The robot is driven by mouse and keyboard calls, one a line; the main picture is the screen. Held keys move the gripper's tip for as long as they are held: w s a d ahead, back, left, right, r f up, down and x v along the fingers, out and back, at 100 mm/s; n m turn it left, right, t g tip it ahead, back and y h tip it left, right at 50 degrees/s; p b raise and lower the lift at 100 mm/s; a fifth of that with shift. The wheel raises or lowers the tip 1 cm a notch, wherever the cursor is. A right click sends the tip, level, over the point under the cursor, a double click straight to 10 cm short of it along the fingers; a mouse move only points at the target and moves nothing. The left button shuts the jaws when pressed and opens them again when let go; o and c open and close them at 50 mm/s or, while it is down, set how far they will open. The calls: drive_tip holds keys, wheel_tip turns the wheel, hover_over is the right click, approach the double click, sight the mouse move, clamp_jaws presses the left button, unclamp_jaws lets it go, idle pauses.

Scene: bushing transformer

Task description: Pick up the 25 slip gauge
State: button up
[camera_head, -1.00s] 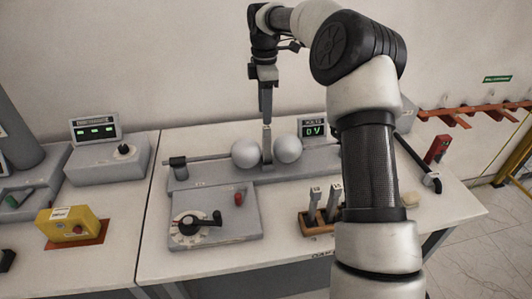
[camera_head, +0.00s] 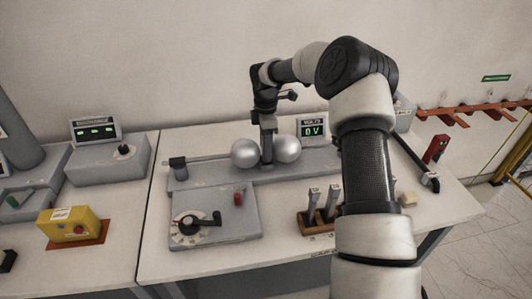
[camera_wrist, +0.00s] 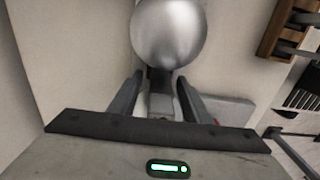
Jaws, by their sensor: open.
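In the head view, two metal spheres, left (camera_head: 244,153) and right (camera_head: 288,149), sit side by side on a grey stand. My gripper (camera_head: 268,135) points down at the gap between them. An upright grey strip (camera_head: 267,157) shows in that gap; it looks like a slip gauge, but no number is readable on it. In the wrist view, my open fingers (camera_wrist: 160,88) stand either side of a narrow grey piece (camera_wrist: 160,80) below one sphere (camera_wrist: 168,32). I cannot tell whether they touch it. Two labelled slip gauges stand in a wooden rack (camera_head: 318,228).
The stand has a dial panel (camera_head: 208,222) with a black crank and a red knob. A voltage display (camera_head: 312,130) reads 0 V behind the right sphere. A yellow box (camera_head: 70,225) is at the left.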

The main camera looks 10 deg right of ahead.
drive_tip(key=shift+f, duration=0.1)
drive_tip(key=shift+c, duration=0.2)
clamp_jaws()
